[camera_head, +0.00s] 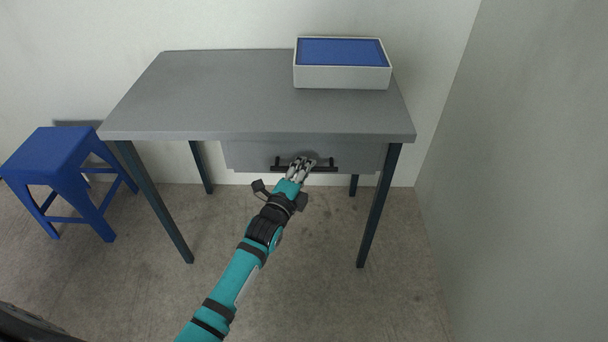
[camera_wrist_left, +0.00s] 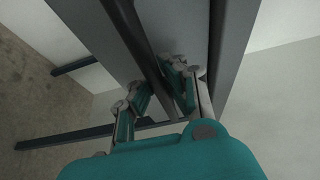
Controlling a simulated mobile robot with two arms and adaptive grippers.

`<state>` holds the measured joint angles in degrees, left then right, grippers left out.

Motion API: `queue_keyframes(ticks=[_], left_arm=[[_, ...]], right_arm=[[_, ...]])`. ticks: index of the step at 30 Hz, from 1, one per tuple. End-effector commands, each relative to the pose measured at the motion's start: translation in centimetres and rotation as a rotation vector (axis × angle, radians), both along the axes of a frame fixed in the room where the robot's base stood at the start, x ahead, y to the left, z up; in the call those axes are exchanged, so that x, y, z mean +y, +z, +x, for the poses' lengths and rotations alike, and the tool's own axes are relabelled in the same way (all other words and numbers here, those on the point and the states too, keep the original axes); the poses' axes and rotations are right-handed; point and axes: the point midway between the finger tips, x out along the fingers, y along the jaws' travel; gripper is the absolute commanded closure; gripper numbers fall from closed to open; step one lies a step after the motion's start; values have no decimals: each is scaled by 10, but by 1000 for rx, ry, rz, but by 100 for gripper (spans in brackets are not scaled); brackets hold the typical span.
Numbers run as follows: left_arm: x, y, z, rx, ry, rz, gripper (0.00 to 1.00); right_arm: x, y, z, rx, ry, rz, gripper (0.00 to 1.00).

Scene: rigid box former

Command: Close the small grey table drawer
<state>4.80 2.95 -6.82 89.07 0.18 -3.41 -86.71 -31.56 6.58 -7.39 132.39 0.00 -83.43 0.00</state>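The small grey drawer (camera_head: 240,155) sits under the right part of the grey table's top (camera_head: 215,95). Its front looks close to flush with the table edge; any small remaining opening is hard to judge. A black bar handle (camera_head: 326,166) runs across its front. My left gripper (camera_head: 301,165) is at the middle of this handle. In the left wrist view, its fingers (camera_wrist_left: 157,88) lie on either side of the dark handle bar (camera_wrist_left: 147,50); whether they press on it is unclear. The drawer front (camera_wrist_left: 95,30) fills the upper left there. My right gripper is not in view.
A light grey box with a blue top (camera_head: 342,77) stands on the table's back right. A blue stool (camera_head: 60,160) is on the floor at left. Walls rise behind and at right. Table legs (camera_head: 378,205) flank the drawer; the floor in front is clear.

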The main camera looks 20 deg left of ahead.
Motion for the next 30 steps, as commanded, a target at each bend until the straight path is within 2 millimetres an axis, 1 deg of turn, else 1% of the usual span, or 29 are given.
queue_keyframes(ticks=[1, 6, 7, 9, 14, 23, 26, 29, 30], left_arm=[[1, -3, -1, 6, 2, 5, 100], [2, -3, -1, 6, 3, 5, 100], [2, -3, -1, 6, 3, 5, 94], [2, -3, -1, 7, 3, 4, 84], [1, -2, -1, 5, 2, 3, 64], [1, -1, -3, 2, 2, 0, 64], [2, -2, -12, 4, 2, 0, 64], [4, -2, -28, 4, 1, 2, 64], [5, -3, -37, 5, 2, 2, 64]], right_arm=[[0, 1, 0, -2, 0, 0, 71], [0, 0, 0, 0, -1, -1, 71], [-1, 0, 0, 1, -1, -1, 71], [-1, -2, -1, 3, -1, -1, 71], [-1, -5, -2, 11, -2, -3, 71], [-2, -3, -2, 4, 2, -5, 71], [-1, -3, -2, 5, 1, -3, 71], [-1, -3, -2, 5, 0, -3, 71], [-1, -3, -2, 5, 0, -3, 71]])
